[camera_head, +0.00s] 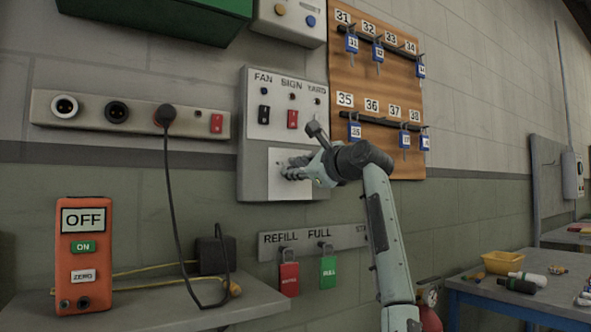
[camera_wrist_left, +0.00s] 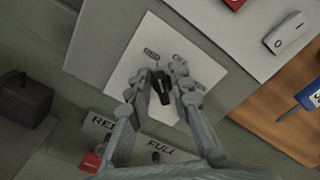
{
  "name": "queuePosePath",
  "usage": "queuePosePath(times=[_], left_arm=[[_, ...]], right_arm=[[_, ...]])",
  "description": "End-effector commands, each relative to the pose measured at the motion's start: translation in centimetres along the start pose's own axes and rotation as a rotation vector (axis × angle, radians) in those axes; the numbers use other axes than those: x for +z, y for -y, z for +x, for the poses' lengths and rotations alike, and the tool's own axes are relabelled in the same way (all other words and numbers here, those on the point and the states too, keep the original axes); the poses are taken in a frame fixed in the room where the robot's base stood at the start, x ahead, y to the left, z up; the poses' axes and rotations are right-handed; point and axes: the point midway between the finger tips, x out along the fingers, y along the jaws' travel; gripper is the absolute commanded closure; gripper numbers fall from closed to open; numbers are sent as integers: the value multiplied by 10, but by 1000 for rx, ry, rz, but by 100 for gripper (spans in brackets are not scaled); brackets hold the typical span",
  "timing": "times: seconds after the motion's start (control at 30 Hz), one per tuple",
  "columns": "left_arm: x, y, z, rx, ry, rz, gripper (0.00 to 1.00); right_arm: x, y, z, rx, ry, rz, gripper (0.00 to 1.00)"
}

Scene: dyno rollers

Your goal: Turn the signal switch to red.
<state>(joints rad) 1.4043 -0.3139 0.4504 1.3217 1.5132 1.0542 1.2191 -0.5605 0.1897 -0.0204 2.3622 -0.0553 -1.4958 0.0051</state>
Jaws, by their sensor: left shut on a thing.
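The signal switch is a black rotary knob (camera_wrist_left: 161,90) on a white plate (camera_wrist_left: 133,58), with small labels around it that are mostly too blurred to read; one at the upper left looks like RED. My left gripper (camera_head: 288,170) is at the same white plate (camera_head: 275,190) in the head view, low on the grey panel. In the left wrist view my left gripper (camera_wrist_left: 163,84) has its fingers on both sides of the knob and is shut on it. The knob is hidden by the fingers in the head view, and which label it points to is unclear. My right gripper is not seen.
Above the plate, the grey panel (camera_head: 245,150) has FAN, SIGN and YARD switches. A key board (camera_head: 375,85) is close on the right. A REFILL/FULL rail (camera_head: 345,238) with red and green tags hangs below. An orange OFF box (camera_head: 84,250) stands on the left shelf.

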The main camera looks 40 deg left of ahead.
Motion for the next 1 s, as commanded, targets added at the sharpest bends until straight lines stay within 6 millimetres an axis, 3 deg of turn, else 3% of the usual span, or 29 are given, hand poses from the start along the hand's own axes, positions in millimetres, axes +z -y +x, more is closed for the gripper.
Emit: queuePosePath(times=[0.7,0.73,0.87,1.0], left_arm=[[-4,-3,0,3,-7,-70,100],[-4,-3,0,3,-7,-70,86],[-4,-3,0,3,-6,-70,70],[-2,-2,0,2,-4,-71,69]], right_arm=[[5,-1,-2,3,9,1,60],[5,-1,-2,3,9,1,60],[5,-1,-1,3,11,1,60],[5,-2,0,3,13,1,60]])
